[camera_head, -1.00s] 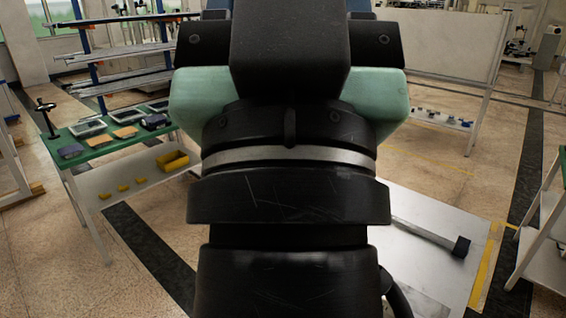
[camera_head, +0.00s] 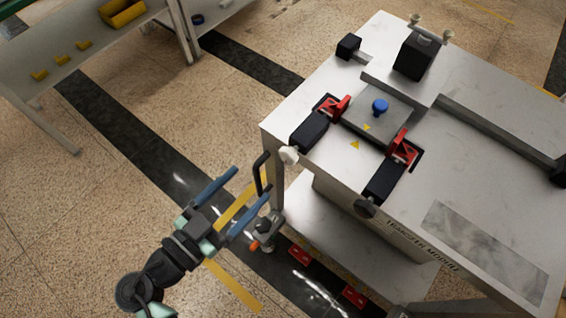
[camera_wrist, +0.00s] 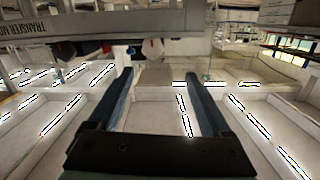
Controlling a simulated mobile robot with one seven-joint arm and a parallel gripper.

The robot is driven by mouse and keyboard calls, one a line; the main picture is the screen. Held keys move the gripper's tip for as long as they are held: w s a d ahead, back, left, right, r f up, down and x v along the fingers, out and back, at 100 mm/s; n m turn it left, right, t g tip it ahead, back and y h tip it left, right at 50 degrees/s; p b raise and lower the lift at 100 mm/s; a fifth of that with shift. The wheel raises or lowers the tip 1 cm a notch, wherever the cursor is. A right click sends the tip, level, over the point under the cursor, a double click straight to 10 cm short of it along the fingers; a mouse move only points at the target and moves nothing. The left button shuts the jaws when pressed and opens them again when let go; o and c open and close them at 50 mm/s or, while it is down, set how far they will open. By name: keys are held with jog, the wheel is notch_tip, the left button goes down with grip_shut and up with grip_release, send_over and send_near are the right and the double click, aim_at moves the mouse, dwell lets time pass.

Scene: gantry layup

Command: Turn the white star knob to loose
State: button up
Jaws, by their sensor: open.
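The white star knob (camera_head: 289,155) is on the near left edge of the steel transfer module (camera_head: 480,200), beside a black clamp body. In the wrist view a pale knob shows small (camera_wrist: 153,47), under the module's edge, beyond the fingertips and near mid-picture. My gripper (camera_head: 252,183) has two blue fingers, spread apart and empty. In the head view it is below and left of the white knob and apart from it. In the wrist view the open fingers (camera_wrist: 160,82) point toward the knob area.
A dark knob (camera_head: 366,208) sits on the module's front edge, right of the white one. A black looped handle (camera_head: 260,172) stands close to my fingertips. Red clamps (camera_head: 403,152) and a blue knob (camera_head: 380,106) are on top. Open floor lies at the left.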

aim_at(286, 159)
jog(key=shift+t, duration=0.3)
jog(key=x, duration=0.3)
jog(key=d+f+p+x, duration=0.1)
jog(key=x, duration=0.2)
jog(key=s+x, duration=0.1)
jog(key=x, duration=0.3)
jog(key=shift+w+d+f+p, duration=0.1)
jog(key=shift+d+f+p, duration=0.1)
jog(key=shift+d+p, duration=0.1)
jog(key=shift+a, duration=0.1)
grip_shut()
